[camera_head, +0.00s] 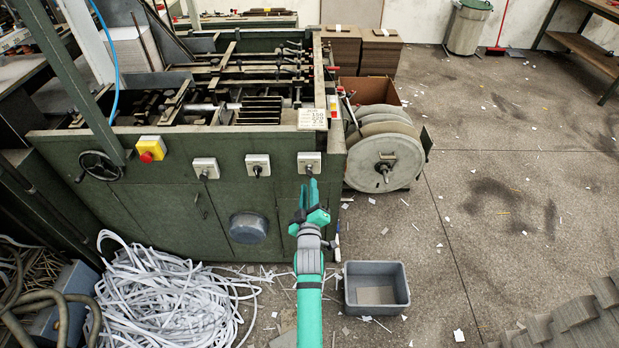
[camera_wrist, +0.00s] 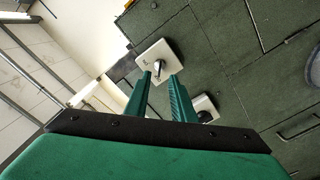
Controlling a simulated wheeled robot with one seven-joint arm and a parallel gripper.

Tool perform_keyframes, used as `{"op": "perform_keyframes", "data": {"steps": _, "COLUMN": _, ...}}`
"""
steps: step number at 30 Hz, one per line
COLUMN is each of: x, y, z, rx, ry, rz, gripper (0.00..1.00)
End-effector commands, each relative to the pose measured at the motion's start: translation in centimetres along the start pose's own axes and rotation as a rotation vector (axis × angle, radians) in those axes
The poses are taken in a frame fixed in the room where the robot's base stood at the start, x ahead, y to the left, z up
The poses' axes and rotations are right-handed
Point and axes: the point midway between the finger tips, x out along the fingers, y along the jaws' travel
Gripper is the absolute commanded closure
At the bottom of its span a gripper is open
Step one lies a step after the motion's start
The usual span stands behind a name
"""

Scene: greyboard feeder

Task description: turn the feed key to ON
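Three pale switch plates with dark keys are in a row on the green machine front in the head view: left (camera_head: 205,168), middle (camera_head: 257,165) and right (camera_head: 309,161). I cannot read their labels, so I cannot tell which is the feed key. My gripper (camera_head: 311,186) is just below the right plate. In the wrist view my gripper (camera_wrist: 160,76) is open, with a key (camera_wrist: 159,67) on a plate (camera_wrist: 149,57) showing between its fingertips. I cannot tell whether they touch it. A second plate (camera_wrist: 211,104) is partly hidden behind the right finger.
A red and yellow stop button (camera_head: 151,149) and a handwheel (camera_head: 101,165) are to the left on the machine. A large reel (camera_head: 384,160) stands to the right. A grey bin (camera_head: 376,288) and a heap of paper strips (camera_head: 165,295) are on the floor.

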Motion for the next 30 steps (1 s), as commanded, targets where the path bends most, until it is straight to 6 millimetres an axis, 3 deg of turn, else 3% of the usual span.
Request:
{"op": "perform_keyframes", "data": {"steps": 3, "x": 2.1, "y": 0.1, "z": 0.0, "rx": 0.000, "ry": 0.000, "rz": 0.001, "gripper": 0.77}}
{"op": "perform_keyframes", "data": {"steps": 10, "x": 4.7, "y": -0.3, "z": -0.4, "rx": 0.000, "ry": 0.005, "rz": -0.003, "gripper": 0.77}}
{"op": "perform_keyframes", "data": {"steps": 23, "x": 5.6, "y": 0.2, "z": 0.2, "rx": 0.001, "ry": -0.003, "rz": 0.003, "gripper": 0.77}}
{"op": "perform_keyframes", "data": {"steps": 27, "x": 5.6, "y": 0.2, "z": 0.3, "rx": 0.001, "ry": -0.003, "rz": 0.003, "gripper": 1.00}}
{"op": "perform_keyframes", "data": {"steps": 30, "x": 5.6, "y": 0.2, "z": 0.3, "rx": 0.001, "ry": -0.003, "rz": 0.003, "gripper": 1.00}}
